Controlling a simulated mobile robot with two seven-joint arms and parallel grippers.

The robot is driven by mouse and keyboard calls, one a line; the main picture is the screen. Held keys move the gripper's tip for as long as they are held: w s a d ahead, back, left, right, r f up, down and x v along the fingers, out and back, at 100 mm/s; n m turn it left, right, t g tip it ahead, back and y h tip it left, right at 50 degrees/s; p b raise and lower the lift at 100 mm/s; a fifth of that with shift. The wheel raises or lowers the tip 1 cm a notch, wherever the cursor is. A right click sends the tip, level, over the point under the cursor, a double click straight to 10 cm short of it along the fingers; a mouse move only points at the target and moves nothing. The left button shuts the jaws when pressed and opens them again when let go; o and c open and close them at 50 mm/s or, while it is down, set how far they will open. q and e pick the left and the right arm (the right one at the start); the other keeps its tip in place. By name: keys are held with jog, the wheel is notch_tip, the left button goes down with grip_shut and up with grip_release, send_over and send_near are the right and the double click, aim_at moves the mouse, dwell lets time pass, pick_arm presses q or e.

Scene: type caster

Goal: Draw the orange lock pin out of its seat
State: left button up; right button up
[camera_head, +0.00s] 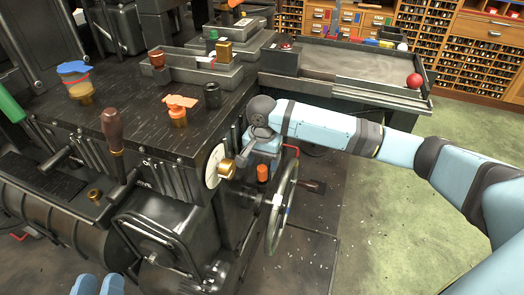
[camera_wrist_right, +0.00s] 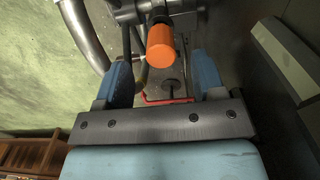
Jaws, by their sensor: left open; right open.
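The orange lock pin (camera_head: 263,173) is a short orange cylinder low on the machine's side, beside the handwheel. It also shows in the right wrist view (camera_wrist_right: 161,47), where its orange end lies just beyond the fingertips, roughly centred between them. My right gripper (camera_wrist_right: 162,76) is open, with a blue finger on each side and nothing held. In the head view it (camera_head: 262,155) is just above the pin, partly hidden by my wrist. The pin's seat is hard to make out.
A spoked handwheel (camera_head: 283,207) stands close to the right of the pin. A white dial (camera_head: 214,166) with a brass knob is to its left. A thin red bar (camera_wrist_right: 166,101) shows between my right fingers. Green floor at right is open.

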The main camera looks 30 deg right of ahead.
aim_at(262, 168)
jog(key=shift+f+b, duration=0.85)
jog(key=shift+f, duration=1.9)
jog(key=shift+c, duration=0.4)
grip_shut()
